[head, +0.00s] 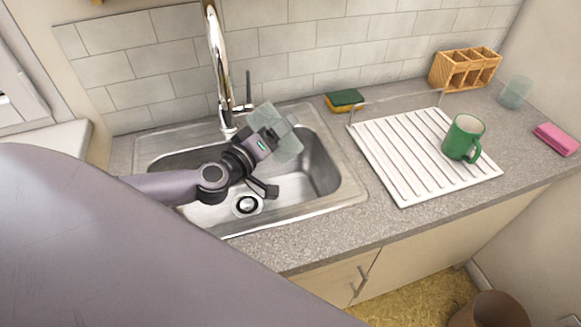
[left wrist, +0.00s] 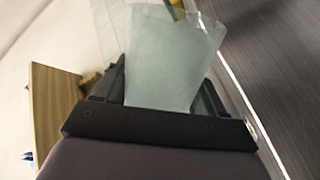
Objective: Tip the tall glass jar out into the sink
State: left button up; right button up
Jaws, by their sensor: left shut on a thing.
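The tall glass jar (head: 288,149) is pale green and see-through, and it is tilted above the sink (head: 318,172). My left gripper (head: 277,152) is shut on it, over the back right part of the basin. In the left wrist view the jar (left wrist: 168,60) sits between the two dark fingers (left wrist: 165,92). The gripper hides part of the jar in the head view. I cannot tell whether anything is inside it. The round drain (head: 247,205) shows in the basin floor below. My right gripper is not in view.
A chrome tap (head: 219,65) stands behind the sink, close to the gripper. To the right are a sponge (head: 345,98), a white draining board (head: 405,150) with a green mug (head: 464,137), a wooden holder (head: 464,68), a pale green glass (head: 516,92) and a pink sponge (head: 556,139).

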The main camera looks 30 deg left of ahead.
pick_arm(q)
jog(key=shift+w+a+f+n, duration=0.1)
jog(key=shift+a+f+n, duration=0.25)
jog(key=shift+n, duration=0.35)
jog(key=shift+a+r, duration=0.1)
